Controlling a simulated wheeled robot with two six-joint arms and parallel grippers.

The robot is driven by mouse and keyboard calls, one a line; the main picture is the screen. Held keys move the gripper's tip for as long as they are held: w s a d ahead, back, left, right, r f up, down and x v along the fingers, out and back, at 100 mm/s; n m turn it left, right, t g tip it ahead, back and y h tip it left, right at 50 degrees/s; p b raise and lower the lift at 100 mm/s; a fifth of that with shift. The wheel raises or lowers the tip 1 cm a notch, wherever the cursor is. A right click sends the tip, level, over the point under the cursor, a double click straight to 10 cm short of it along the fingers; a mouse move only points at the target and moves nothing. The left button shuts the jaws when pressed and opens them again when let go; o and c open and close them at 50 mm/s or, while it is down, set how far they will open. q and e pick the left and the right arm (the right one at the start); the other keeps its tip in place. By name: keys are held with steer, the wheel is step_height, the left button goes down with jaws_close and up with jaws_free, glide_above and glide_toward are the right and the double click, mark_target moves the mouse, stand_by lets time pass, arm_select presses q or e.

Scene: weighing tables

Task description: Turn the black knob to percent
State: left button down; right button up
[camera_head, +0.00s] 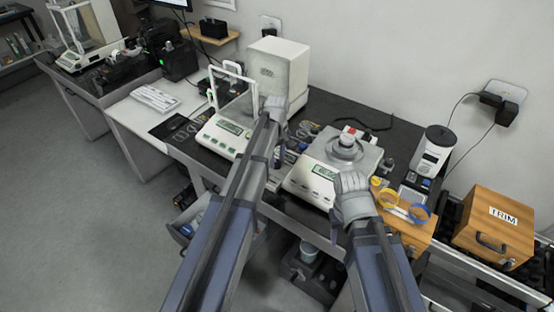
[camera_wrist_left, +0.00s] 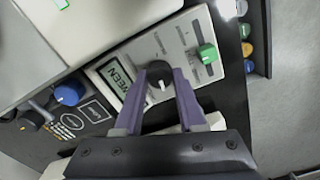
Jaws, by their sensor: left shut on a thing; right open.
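In the left wrist view the black knob (camera_wrist_left: 158,82) with a pale pointer line sits on a white panel, beside a small green-grey display (camera_wrist_left: 115,77) with dark letters. My left gripper (camera_wrist_left: 163,74) has its two purple fingers on either side of the knob, shut on it. The printed words around the knob are too small to read. In the head view my left gripper (camera_head: 275,106) is over the middle of the dark bench, and the knob is hidden there. My right gripper (camera_head: 350,186) is open and empty in front of a balance.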

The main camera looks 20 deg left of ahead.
arm_select(q)
steer(key=m, duration=0.5)
steer(key=shift+m, duration=0.3)
steer(key=m, duration=1.1)
steer(key=shift+m, duration=0.4)
steer(key=m, duration=0.6)
steer(key=c, duration=0.5)
jaws_free()
steer(key=shift+r, duration=0.1)
